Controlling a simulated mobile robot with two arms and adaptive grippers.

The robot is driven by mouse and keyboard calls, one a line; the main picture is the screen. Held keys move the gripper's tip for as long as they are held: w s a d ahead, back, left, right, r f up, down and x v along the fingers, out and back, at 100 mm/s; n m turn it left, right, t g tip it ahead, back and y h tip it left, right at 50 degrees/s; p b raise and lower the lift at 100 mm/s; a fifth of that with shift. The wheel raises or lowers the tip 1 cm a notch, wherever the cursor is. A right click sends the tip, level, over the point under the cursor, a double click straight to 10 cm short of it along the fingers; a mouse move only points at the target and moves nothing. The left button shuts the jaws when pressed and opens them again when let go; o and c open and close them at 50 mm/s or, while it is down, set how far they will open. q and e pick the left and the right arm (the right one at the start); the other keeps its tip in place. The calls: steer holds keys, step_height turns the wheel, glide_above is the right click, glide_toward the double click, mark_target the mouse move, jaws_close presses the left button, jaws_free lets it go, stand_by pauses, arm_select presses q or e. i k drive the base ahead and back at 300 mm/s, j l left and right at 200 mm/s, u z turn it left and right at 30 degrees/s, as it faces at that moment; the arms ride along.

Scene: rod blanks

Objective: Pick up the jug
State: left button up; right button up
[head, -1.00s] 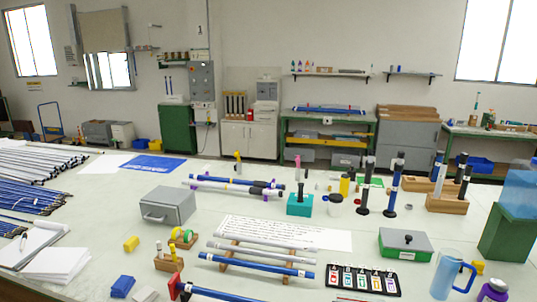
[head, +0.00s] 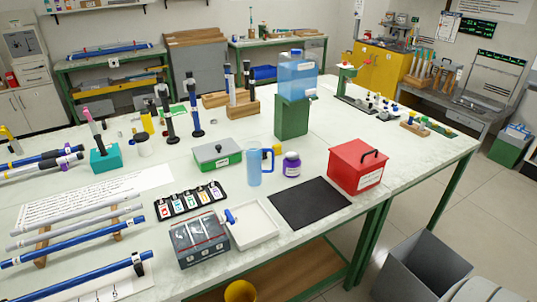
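The jug is a tall light-blue vessel (head: 254,165) with a darker blue handle on its right side. It stands upright on the white table, near the middle of the head view. A purple bottle with a white lid (head: 292,165) stands close to its right. A green and grey box (head: 217,155) is to its left. Neither of my grippers shows in the head view.
A black mat (head: 309,203) and a red box (head: 357,166) lie to the right. A white tray (head: 253,224) and grey case (head: 200,240) are in front. A water dispenser on a green stand (head: 292,117) is behind. A grey bin (head: 421,268) stands on the floor.

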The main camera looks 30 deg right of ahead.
mark_target(253, 150)
steer(key=z, duration=0.95)
